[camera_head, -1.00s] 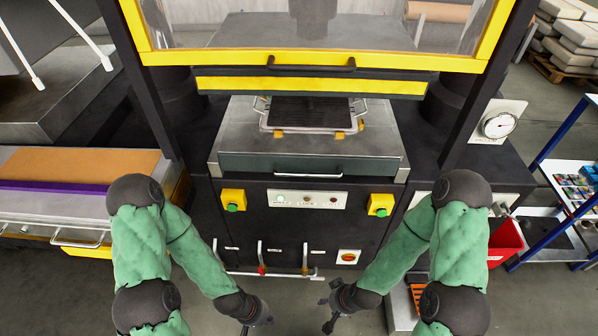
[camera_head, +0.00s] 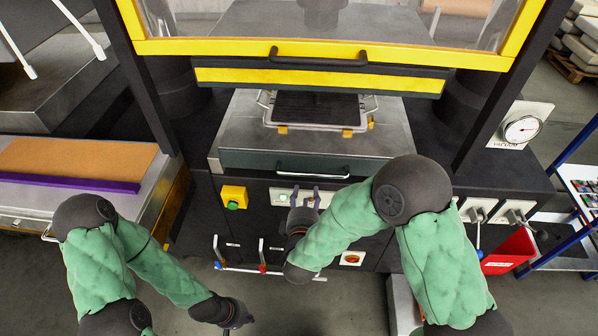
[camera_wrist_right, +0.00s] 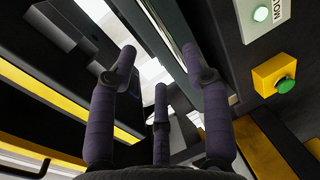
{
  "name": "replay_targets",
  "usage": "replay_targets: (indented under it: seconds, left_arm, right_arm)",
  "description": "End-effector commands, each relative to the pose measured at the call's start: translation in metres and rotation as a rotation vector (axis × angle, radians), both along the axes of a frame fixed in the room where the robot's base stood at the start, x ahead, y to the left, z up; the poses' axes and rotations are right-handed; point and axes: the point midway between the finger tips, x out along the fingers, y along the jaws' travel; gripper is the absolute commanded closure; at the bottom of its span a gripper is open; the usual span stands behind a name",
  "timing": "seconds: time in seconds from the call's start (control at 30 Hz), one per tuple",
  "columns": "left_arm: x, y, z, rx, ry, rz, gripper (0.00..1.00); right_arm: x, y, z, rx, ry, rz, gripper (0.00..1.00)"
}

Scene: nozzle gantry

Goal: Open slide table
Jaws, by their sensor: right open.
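The slide table (camera_head: 240,135) is a grey metal slab with a dark front face. A bar handle (camera_head: 313,173) runs along that face. A framed dark tray (camera_head: 318,107) sits on top. My right gripper (camera_head: 305,190) is just below the handle, in front of the control panel, fingers pointing up toward it. In the right wrist view its fingers (camera_wrist_right: 158,75) are spread with nothing held between them; I cannot tell whether they touch the handle. My left gripper (camera_head: 240,318) hangs low at the bottom, away from the machine; its fingers are too unclear to judge.
A yellow button box (camera_head: 234,197) is left of my right gripper. Levers (camera_head: 262,255) and a red switch (camera_head: 352,258) are below. A yellow-edged guard (camera_head: 320,80) spans above the table. A red bin (camera_head: 509,250) stands at the right.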

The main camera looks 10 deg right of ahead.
Motion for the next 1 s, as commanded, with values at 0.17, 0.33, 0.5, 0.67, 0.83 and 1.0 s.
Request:
replay_targets:
  seconds: [0.17,0.33,0.5,0.67,0.83,1.0]
  left_arm:
    - [0.000,0.000,-0.004,0.000,0.000,0.000,1.00]
    - [0.000,0.000,-0.011,0.000,0.000,0.000,1.00]
    - [0.000,0.000,-0.018,0.000,0.000,0.000,1.00]
    - [0.000,0.000,-0.023,0.000,0.000,0.000,1.00]
    - [0.000,0.000,-0.026,0.000,0.000,0.000,1.00]
    - [0.000,0.000,-0.026,0.000,0.000,0.000,1.00]
  right_arm:
    - [0.010,-0.004,0.000,-0.015,-0.006,-0.004,0.51]
    - [0.036,-0.011,-0.007,-0.015,-0.005,-0.004,0.51]
    - [0.065,-0.019,-0.014,-0.015,-0.005,-0.003,0.51]
    - [0.086,-0.025,-0.018,-0.014,-0.005,-0.003,0.51]
    - [0.098,-0.029,-0.020,-0.015,-0.003,-0.001,0.51]
    - [0.102,-0.030,-0.019,-0.015,-0.004,-0.001,0.51]
